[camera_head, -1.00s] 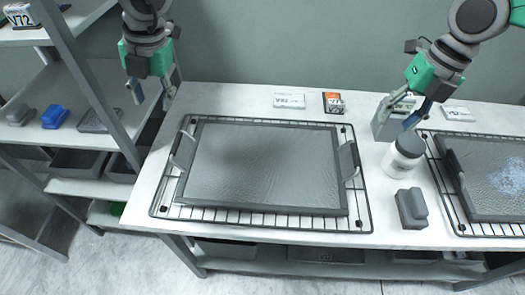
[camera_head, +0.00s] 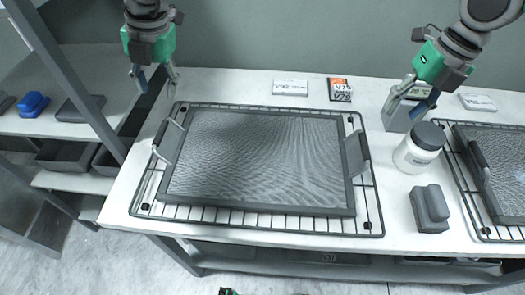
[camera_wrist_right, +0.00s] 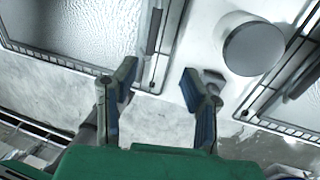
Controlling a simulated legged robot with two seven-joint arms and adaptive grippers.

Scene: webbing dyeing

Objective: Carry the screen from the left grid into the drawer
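The screen (camera_head: 258,160), a dark grey framed mesh panel with a handle on each short side, lies flat on the left wire grid (camera_head: 375,205) on the white table. My left gripper (camera_head: 157,84) is open and empty above the screen's upper left corner, apart from it. My right gripper (camera_head: 410,104) is open and empty, above the table near the grey box, right of the screen. In the right wrist view my right gripper (camera_wrist_right: 158,95) has its blue-padded fingers apart with nothing between them. A drawer cannot be clearly made out; the space under the table is partly hidden.
A white jar with a grey lid (camera_head: 419,148), a grey block (camera_head: 430,208) and a grey box (camera_head: 400,112) stand between the two grids. A second screen (camera_head: 500,165) lies on the right grid. Small cards (camera_head: 291,87) lie at the back. Shelving (camera_head: 75,100) stands at left.

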